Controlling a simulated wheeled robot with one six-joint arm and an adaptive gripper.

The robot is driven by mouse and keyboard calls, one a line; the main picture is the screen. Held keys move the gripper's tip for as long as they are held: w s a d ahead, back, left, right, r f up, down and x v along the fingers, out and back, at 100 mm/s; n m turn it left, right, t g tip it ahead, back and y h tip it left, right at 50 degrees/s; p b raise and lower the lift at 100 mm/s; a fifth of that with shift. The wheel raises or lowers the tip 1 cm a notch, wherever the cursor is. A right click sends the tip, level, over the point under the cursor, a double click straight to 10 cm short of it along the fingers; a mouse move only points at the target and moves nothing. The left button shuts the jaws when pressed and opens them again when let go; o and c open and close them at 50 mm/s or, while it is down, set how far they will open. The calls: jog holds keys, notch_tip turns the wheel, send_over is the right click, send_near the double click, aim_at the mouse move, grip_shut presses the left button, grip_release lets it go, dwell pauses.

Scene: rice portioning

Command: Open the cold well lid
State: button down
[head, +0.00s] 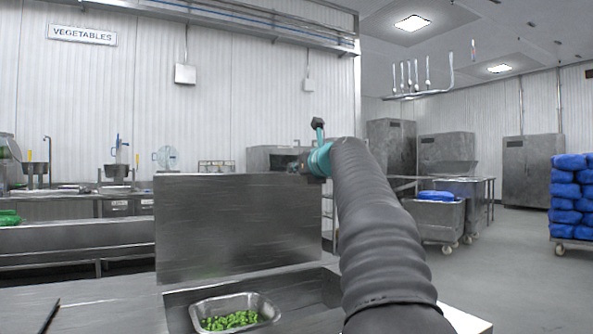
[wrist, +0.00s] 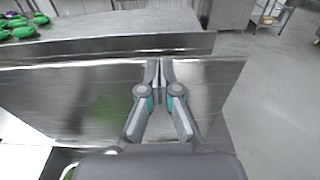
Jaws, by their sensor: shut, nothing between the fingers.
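The cold well lid (head: 238,225) is a broad steel panel that stands upright at the back of the well. The open cold well (head: 177,300) below it holds a steel pan (head: 196,318) of green peas. My gripper (head: 296,167) is at the lid's upper right edge in the head view, partly hidden by my wrist. In the wrist view my gripper (wrist: 160,66) has its fingers together and empty, with the tips over the top edge of the lid (wrist: 90,100). I cannot tell whether they touch it.
A long steel counter (head: 80,238) runs behind the lid, with green items (head: 9,217) at its left. A dark thin tool (head: 49,315) lies on the near worktop. Right of my arm, the floor is open as far as a cart of blue sacks (head: 572,200).

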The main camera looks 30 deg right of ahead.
jog(key=s+r, duration=0.7)
jog(key=s, duration=0.1)
jog(key=shift+s+a, duration=0.25)
